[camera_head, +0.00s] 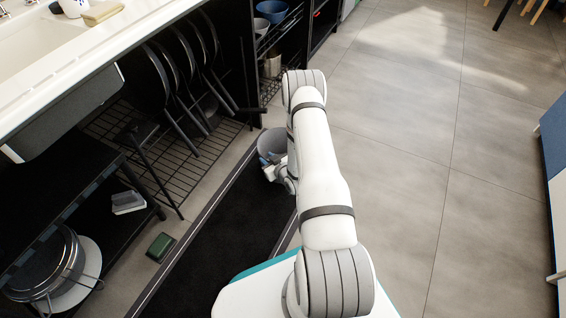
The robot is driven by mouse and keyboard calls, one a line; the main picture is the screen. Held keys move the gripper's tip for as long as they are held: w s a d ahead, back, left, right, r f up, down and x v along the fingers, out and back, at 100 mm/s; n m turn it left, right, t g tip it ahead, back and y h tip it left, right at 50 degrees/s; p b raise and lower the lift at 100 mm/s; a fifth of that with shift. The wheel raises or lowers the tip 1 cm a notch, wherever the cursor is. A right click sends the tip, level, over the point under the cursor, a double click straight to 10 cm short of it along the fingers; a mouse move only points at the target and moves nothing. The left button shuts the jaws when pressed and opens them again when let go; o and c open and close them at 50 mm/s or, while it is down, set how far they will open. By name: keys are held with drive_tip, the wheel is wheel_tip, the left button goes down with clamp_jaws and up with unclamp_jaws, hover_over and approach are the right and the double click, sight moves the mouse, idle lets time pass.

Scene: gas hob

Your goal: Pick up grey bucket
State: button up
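A grey bucket (271,142) stands at the far end of the black floor mat, just left of my arm. My arm hides its right side. My gripper (268,168) is low at the near side of the bucket, at or very close to its rim. The gripper is small in the picture and partly covered by my own arm, so I cannot tell whether its fingers are open, shut or touching the bucket.
The black mat (215,245) runs beside the open lower cabinet, with a wire rack (165,150) and dark pans. A green block (160,247) lies on the floor left of the mat. Tiled floor (440,130) at right is clear. A sink counter (60,60) overhangs at upper left.

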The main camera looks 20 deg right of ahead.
drive_tip(key=b+x, duration=0.1)
drive_tip(key=x, duration=0.3)
drive_tip(key=shift+d+b, duration=0.15)
drive_tip(key=shift+b, duration=0.2)
drive_tip(key=shift+c, duration=0.5)
drive_tip(key=shift+s, duration=0.1)
clamp_jaws()
idle(0.4)
